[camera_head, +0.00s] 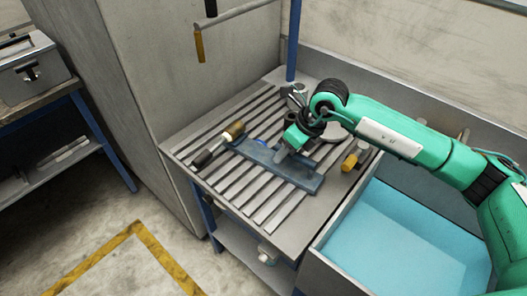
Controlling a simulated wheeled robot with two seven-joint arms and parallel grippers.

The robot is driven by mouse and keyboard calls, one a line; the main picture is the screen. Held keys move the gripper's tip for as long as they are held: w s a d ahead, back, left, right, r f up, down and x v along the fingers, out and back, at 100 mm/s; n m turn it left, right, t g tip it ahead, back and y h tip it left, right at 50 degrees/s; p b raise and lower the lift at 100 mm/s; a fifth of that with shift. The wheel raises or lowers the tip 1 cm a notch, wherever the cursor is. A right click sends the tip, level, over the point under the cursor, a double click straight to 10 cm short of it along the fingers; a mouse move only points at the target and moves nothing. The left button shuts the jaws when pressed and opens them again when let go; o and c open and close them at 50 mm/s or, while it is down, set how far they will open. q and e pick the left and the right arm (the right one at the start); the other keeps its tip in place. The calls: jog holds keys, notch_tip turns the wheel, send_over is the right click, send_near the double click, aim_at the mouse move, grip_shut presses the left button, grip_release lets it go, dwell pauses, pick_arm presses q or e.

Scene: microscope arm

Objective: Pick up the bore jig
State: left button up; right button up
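A long flat blue-grey plate (304,178) lies on the slotted table, and it looks like the bore jig, though I cannot be sure. My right gripper (281,154) comes in from the right and points down over the middle of this plate. Its fingers are small and partly hidden by the green wrist, so I cannot tell whether they are open, shut or touching the plate. My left gripper is not in view.
The slotted metal table (268,214) has free room at its front. A dark-handled tool with a brass end (234,131) lies left of the plate, and a yellow-ended piece (350,161) lies right of it. A blue-lined bin (400,240) stands right of the table.

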grip_shut()
jog(key=shift+w+r, duration=0.1)
jog(key=shift+r, duration=0.05)
dwell(1.0)
